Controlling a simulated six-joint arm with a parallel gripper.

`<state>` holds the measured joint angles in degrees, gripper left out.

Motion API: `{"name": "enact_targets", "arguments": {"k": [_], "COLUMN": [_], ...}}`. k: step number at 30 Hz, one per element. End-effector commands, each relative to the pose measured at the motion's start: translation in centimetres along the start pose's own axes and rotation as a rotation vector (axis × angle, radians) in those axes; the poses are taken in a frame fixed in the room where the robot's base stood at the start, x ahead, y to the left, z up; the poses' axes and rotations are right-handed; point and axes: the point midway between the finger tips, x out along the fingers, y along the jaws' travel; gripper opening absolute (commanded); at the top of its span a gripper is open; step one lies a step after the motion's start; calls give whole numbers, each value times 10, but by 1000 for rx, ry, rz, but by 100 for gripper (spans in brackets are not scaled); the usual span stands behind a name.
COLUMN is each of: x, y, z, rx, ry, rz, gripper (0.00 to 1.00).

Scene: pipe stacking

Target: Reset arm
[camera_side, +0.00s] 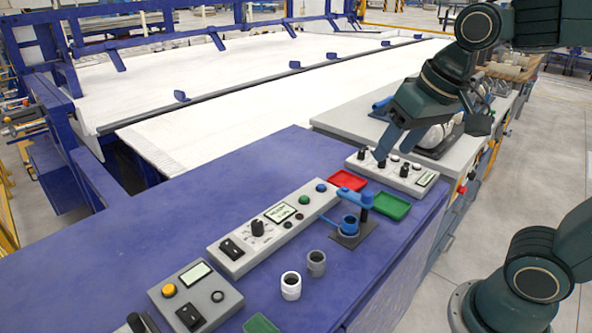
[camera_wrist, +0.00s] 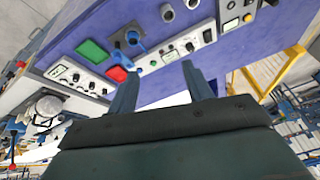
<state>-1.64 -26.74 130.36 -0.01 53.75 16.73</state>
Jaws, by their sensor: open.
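My gripper (camera_side: 396,148) hangs above the back right of the purple table, tilted down to the left. Its two fingers stand apart with nothing between them, as the wrist view (camera_wrist: 158,80) also shows. A white pipe piece (camera_side: 291,286) and a grey pipe piece (camera_side: 316,263) stand upright side by side near the table's front right. A blue ring-like part (camera_side: 349,222) is at the blue stand on a dark base (camera_side: 352,239). My gripper is well apart from all of these.
A red tray (camera_side: 348,180) and a green tray (camera_side: 391,206) lie behind the stand. Control panels (camera_side: 272,225) run along the purple table (camera_side: 200,205). Another panel (camera_side: 393,172) lies below my gripper. The table's left part is clear.

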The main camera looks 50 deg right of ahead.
Motion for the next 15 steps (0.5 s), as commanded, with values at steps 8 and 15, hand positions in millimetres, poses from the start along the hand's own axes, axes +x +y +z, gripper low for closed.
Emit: {"name": "enact_targets", "arguments": {"k": [8,15], "x": [-6,-4], "y": [19,26], "z": [49,68], "rx": [-179,-258], "ry": [70,97], "rz": [-5,-2], "gripper": [50,50]}}
